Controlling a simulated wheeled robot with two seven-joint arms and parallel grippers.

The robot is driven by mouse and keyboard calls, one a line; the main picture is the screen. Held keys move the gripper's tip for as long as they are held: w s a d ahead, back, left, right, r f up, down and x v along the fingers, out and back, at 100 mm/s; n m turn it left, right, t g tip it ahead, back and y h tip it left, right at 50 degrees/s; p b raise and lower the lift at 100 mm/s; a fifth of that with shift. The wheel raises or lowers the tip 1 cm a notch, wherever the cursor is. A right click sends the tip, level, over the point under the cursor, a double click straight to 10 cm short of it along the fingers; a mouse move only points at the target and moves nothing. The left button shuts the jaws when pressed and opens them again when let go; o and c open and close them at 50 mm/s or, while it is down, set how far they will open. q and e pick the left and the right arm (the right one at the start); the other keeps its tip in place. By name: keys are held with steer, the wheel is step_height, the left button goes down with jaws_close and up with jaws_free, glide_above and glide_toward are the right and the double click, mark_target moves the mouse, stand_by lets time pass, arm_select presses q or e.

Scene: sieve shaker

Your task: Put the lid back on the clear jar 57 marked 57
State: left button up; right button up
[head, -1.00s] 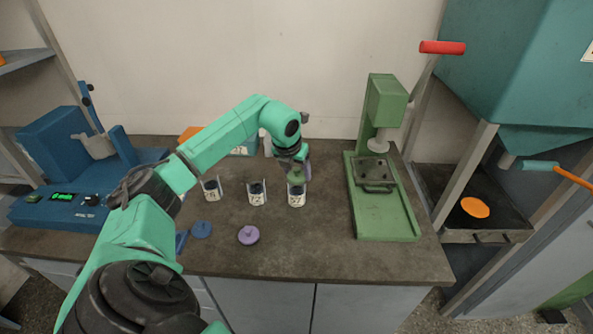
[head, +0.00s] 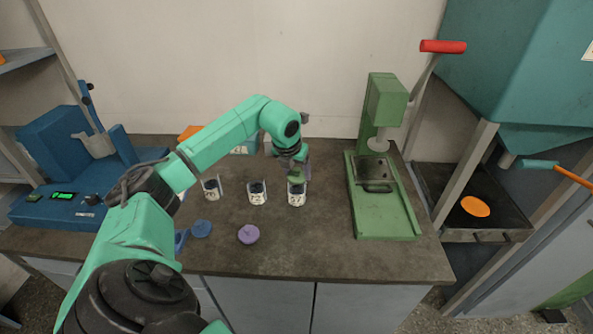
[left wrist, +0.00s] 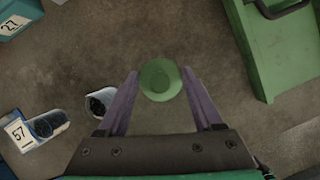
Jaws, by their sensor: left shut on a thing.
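My left gripper (left wrist: 160,88) has purple fingers closed on a round green lid (left wrist: 160,79), gripped at its sides. In the head view the gripper (head: 294,168) is over or just behind the rightmost clear jar (head: 297,195), with the green lid (head: 296,179) close above or behind its mouth. I cannot tell whether they touch. In the left wrist view a label reading 57 (left wrist: 18,132) shows beside dark-filled jars (left wrist: 100,101) at lower left. The jar labels are too small to read surely in the head view. My right gripper is out of view.
Two more jars, one in the middle (head: 257,194) and one at left (head: 211,189), stand in the row. A purple lid (head: 249,234) and a blue lid (head: 201,229) lie in front. A green press (head: 388,220) stands right, a blue machine (head: 60,205) left.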

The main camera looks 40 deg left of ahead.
arm_select(q)
steer(key=o, duration=1.3)
steer(key=shift+o, duration=0.2)
step_height(320, 180, up, 7)
steer(key=p, duration=0.5)
steer(key=shift+p, duration=0.4)
jaws_close()
steer(key=shift+f, duration=0.15)
stand_by(0.5)
steer(key=shift+f+b, duration=1.9)
steer(key=shift+f, duration=0.4)
